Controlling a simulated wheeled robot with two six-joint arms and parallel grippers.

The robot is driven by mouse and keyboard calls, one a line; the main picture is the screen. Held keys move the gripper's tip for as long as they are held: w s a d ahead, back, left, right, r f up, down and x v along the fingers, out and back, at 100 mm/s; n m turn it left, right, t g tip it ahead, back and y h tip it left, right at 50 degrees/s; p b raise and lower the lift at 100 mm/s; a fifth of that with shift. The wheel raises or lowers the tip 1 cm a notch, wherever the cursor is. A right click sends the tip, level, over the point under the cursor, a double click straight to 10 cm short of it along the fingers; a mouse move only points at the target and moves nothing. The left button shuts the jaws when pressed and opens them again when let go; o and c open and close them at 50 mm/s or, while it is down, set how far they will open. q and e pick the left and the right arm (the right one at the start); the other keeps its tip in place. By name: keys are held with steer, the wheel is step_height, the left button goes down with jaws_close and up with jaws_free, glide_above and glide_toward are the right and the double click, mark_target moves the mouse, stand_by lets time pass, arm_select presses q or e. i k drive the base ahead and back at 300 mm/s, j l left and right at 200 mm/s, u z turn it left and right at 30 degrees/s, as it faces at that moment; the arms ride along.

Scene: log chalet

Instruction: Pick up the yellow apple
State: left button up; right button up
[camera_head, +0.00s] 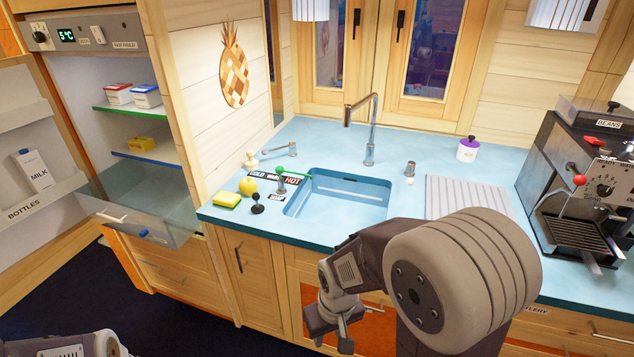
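The yellow apple (248,186) sits on the blue countertop (222,214), left of the sink and just behind a yellow-green sponge (227,200). My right gripper (331,341) hangs low in front of the cabinet doors, below the counter edge, to the right of the apple and well apart from it. Its two fingers point down with a gap between them, and nothing shows in it. Only part of my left arm shows at the bottom left corner; its gripper is out of the picture.
The blue sink (340,192) lies to the right. An open fridge drawer (140,215) juts out at left. A coffee machine (590,180) stands far right.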

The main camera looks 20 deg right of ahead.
mark_target(247, 185)
steer(key=z, duration=0.3)
steer(key=i+j+u, duration=0.3)
steer(key=i, duration=0.4)
steer(key=i+u, duration=0.25)
steer(key=i, duration=0.45)
steer(key=j, duration=0.1)
